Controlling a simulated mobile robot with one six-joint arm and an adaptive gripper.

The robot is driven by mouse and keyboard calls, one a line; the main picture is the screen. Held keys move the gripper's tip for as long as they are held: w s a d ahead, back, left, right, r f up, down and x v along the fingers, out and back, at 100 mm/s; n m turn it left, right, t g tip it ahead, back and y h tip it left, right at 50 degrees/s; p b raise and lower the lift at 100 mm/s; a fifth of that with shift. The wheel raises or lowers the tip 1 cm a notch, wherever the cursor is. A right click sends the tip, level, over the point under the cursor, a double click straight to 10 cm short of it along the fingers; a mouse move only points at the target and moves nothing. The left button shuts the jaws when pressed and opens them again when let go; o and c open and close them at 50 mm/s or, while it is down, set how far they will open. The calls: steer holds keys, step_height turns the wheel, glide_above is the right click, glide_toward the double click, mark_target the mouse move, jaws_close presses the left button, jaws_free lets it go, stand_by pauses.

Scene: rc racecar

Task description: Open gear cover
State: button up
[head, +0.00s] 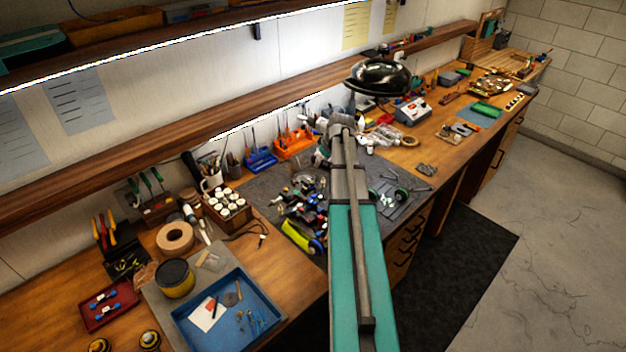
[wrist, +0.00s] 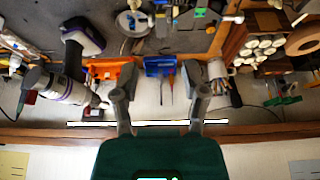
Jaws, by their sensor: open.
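The RC car (head: 303,205) sits on the grey work mat (head: 262,187) in the head view, partly hidden behind my arm. In the wrist view only a part of what looks like the car (wrist: 190,18) shows at the top edge. I cannot make out its gear cover in either view. My gripper (wrist: 157,80) is open with nothing between its fingers. It is over the back of the bench, in front of the tool holders and apart from the car. In the head view my arm hides its fingertips.
A blue tool holder (wrist: 160,66) and an orange one (wrist: 112,70) stand by the wall. A purple-grey power drill (wrist: 75,60) is left of my gripper in the wrist view. A wooden shelf (head: 170,142) runs above the bench. A blue tray (head: 262,292) lies front left.

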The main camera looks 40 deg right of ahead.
mark_target(306, 180)
steer(key=shift+w+f, duration=0.1)
steer(key=shift+f, duration=0.1)
steer(key=b+x, duration=1.2)
steer(key=x, duration=0.1)
steer(key=shift+f+b, duration=0.2)
steer(key=shift+b, duration=0.2)
stand_by(0.4)
